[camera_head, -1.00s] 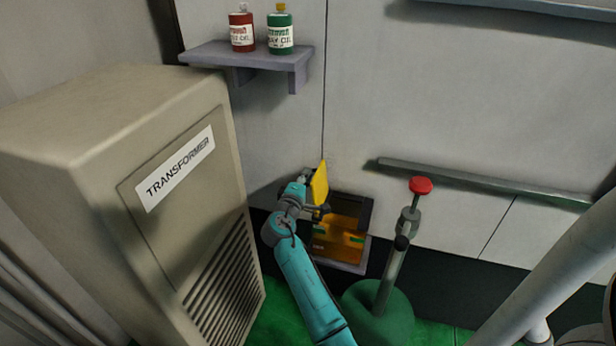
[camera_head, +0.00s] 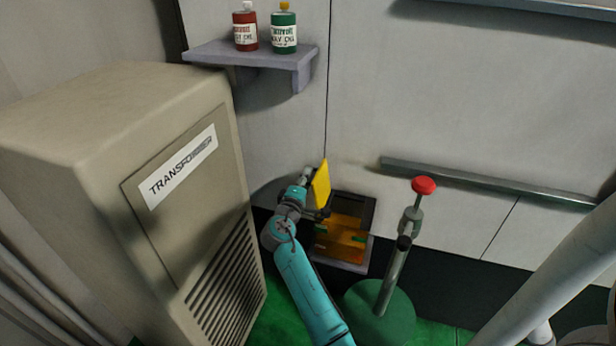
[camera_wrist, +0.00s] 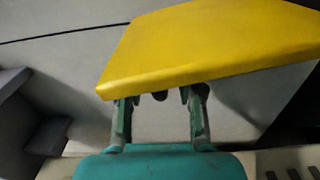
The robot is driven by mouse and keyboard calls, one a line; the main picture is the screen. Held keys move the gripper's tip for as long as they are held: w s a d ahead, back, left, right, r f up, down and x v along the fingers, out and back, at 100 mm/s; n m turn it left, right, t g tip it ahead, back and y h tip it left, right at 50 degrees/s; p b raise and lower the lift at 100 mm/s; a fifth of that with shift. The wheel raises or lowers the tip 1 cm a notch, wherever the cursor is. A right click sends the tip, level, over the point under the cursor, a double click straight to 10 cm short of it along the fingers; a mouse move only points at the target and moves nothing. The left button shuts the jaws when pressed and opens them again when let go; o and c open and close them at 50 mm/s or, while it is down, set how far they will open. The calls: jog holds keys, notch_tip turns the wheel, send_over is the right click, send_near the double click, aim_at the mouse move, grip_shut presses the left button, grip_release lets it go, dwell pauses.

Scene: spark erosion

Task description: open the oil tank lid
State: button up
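The oil tank (camera_head: 345,238) is an open box with an orange inside, low against the wall. Its yellow lid (camera_head: 321,184) stands steeply raised at the tank's left side, seen nearly edge-on. My gripper (camera_head: 322,212) is beside the lid's lower part, at the tank's left edge. In the wrist view the lid (camera_wrist: 210,45) fills the top, and my gripper (camera_wrist: 160,100) has its two fingers spread apart below the lid's near edge. No object shows gripped between them. The lid hides the fingertips, so contact is unclear.
A beige transformer cabinet (camera_head: 185,240) stands close on the left. A green-based post with a red knob (camera_head: 423,186) stands right of the tank. A shelf (camera_head: 270,60) with a red bottle (camera_head: 245,30) and a green bottle (camera_head: 284,35) is above. A rail (camera_head: 480,182) runs along the wall.

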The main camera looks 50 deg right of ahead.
jog(key=v, duration=1)
jog(key=shift+a, duration=0.1)
jog(key=s+a+f+n+t+y, duration=0.2)
jog(key=s+a+f+t+y, duration=0.4)
jog(key=s+a+f+y, duration=0.95)
jog(key=s+a+r+m+t, duration=0.1)
jog(key=s+a, duration=0.4)
jog(key=s, duration=0.4)
jog(key=s+a+r+m, duration=0.1)
jog(key=s+a, duration=0.5)
jog(key=s, duration=0.2)
jog(key=s+a+r+m+t+y, duration=0.1)
jog(key=s+r+m, duration=0.2)
jog(key=s+r, duration=0.6)
jog(key=shift+s+a+m, duration=0.15)
jog(key=shift+a+m, duration=0.2)
jog(key=shift+m, duration=0.05)
jog(key=shift+r, duration=0.1)
